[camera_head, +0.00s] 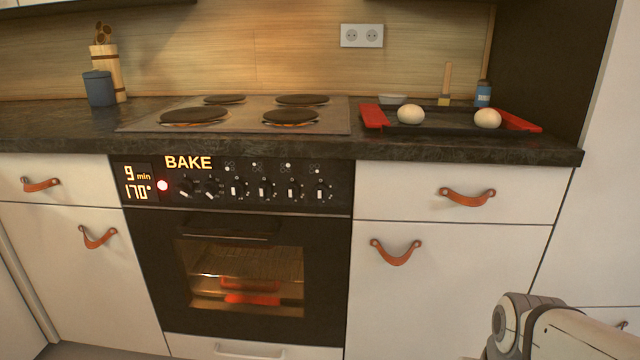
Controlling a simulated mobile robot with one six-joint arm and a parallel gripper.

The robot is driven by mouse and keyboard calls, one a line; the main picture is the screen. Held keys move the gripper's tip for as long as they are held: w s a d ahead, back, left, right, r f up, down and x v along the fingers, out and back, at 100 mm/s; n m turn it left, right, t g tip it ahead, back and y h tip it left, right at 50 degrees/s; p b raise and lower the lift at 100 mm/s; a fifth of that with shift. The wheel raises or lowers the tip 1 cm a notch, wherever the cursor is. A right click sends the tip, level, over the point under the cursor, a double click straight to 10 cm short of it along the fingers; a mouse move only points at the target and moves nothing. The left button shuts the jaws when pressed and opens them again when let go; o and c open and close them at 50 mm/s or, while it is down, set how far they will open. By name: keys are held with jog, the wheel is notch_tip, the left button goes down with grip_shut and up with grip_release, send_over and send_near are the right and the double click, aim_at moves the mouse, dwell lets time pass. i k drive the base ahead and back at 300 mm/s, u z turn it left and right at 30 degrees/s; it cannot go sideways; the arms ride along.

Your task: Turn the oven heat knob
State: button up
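The oven's control panel (345,170) is a dark strip under the counter with a row of several knobs. The two leftmost knobs, one at the far left (186,187) and one beside it (211,188), have tilted pointers. The other knobs have upright light pointers. No readable label shows which one is the heat knob. Part of my arm shows at the bottom right, well away from the knobs; my gripper's fingers are not visible.
The oven door (150,260) is shut, its inside lit, with red items within. Its handle (226,235) juts out below the knobs. White cabinets with leather pulls (397,252) flank it. Space before the panel is clear.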

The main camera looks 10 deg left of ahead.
aim_at(211, 188)
jog(key=z, duration=0.95)
jog(key=k, duration=1.7)
jog(key=u, duration=0.75)
jog(key=i, duration=1)
jog(key=u, duration=0.05)
